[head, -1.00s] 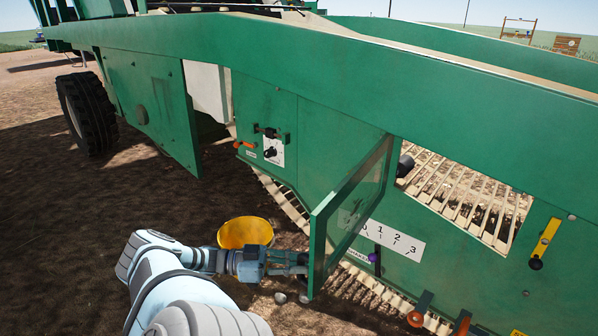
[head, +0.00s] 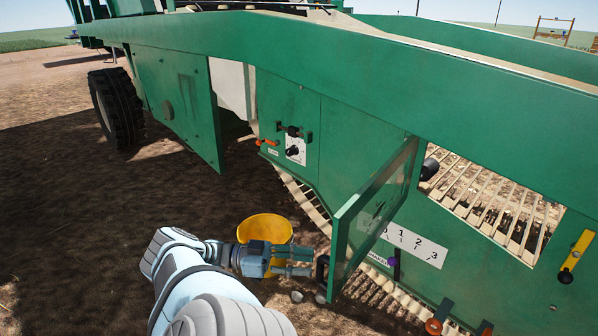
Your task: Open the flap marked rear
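A green flap with a window in it (head: 375,205) stands swung out from the side of the green machine. Another green panel (head: 190,105) further left also stands out from the machine. My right gripper is not in view.
A yellow bucket (head: 264,227) stands on the soil right behind my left gripper. Small stones (head: 297,296) lie below it. A slatted conveyor (head: 490,205), a number scale (head: 415,246) and orange knobs (head: 434,326) are on the right. Bare ground is free at left.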

